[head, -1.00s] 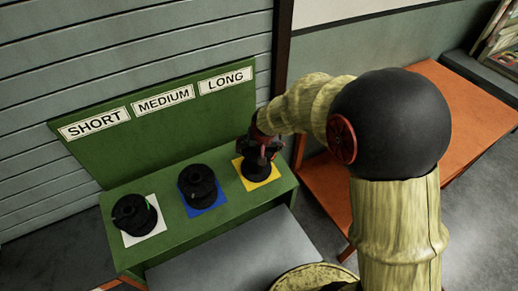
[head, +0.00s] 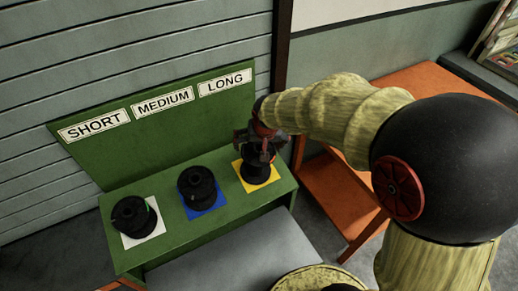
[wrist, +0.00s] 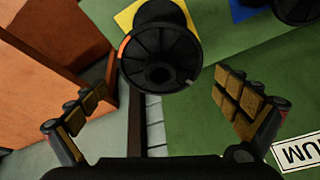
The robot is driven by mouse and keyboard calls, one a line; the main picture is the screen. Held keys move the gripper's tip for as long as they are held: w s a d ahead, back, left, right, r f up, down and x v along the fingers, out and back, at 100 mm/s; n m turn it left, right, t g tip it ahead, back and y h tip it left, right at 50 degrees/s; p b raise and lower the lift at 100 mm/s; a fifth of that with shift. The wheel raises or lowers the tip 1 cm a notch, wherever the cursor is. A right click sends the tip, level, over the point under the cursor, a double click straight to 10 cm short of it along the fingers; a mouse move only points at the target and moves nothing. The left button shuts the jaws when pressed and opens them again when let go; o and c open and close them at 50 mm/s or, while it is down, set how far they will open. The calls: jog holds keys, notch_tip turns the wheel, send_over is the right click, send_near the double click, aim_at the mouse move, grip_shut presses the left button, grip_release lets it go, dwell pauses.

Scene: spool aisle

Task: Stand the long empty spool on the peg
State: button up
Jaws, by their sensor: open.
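A black spool (head: 257,173) stands upright on the yellow square (head: 268,180) under the LONG label (head: 225,82). In the wrist view its round flange (wrist: 160,60) faces me, with a dark centre hole and an orange mark on the rim. My gripper (head: 262,145) is just above this spool in the head view. In the wrist view my gripper (wrist: 162,95) is open, with its pads apart on either side and nothing between them. Any peg inside the spool is hidden.
A black spool (head: 198,186) stands on the blue square, and another (head: 130,216) on the white square, both on the green stand (head: 175,238). The green label board (head: 160,135) rises behind them. An orange shelf unit (head: 335,195) is close on the right. A grey surface (head: 235,260) lies in front.

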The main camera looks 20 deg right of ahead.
jog(key=shift+v, duration=2.35)
jog(key=shift+s+f, duration=0.1)
